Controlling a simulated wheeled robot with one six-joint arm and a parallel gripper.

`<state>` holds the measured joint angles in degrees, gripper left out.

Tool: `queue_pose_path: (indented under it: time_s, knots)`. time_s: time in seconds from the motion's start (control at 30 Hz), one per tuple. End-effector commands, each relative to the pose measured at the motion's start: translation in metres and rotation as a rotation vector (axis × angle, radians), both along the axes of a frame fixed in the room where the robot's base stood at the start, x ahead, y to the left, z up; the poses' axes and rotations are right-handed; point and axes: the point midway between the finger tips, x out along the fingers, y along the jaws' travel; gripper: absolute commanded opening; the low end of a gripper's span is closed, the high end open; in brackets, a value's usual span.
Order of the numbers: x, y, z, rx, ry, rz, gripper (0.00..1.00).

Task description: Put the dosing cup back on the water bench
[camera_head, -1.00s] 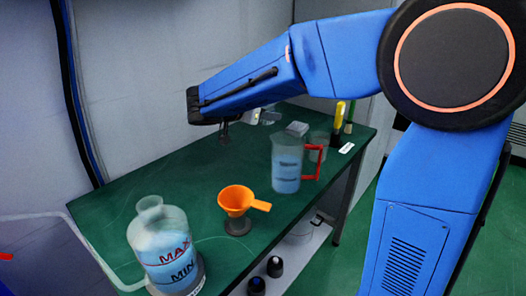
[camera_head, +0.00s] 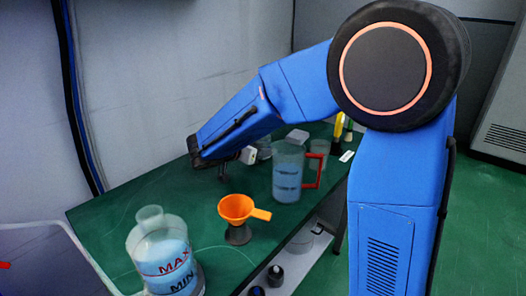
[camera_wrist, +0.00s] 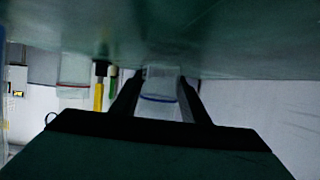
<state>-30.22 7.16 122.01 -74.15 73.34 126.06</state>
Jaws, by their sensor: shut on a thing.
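The dosing cup (camera_wrist: 160,84) is a small clear cup with a blue line, seen between the two dark fingers in the wrist view. My gripper (camera_wrist: 158,95) is shut on it. I cannot make out the cup there. The bench surface also fills the top of the wrist view (camera_wrist: 230,35), close to the cup; I cannot tell whether they touch.
An orange funnel (camera_head: 236,207) on a dark stand and a red-handled jug (camera_head: 287,178) stand right of my gripper. A clear MAX/MIN tank (camera_head: 163,262) with blue liquid is at the front left. Yellow-handled tools (camera_head: 338,127) stand at the far end.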

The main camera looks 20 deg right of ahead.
Motion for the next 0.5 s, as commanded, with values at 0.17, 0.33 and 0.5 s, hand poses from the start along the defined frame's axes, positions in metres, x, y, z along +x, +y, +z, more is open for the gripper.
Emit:
queue_pose_path:
  time_s: [0.17, 0.33, 0.5]
  knots:
    - [-0.0001, 0.0000, -0.0066, 0.001, -0.001, 0.000, 0.16]
    - [-0.0001, -0.0001, -0.0070, 0.001, -0.001, 0.000, 0.16]
    - [-0.0001, -0.0001, -0.0091, 0.001, -0.001, 0.000, 0.55]
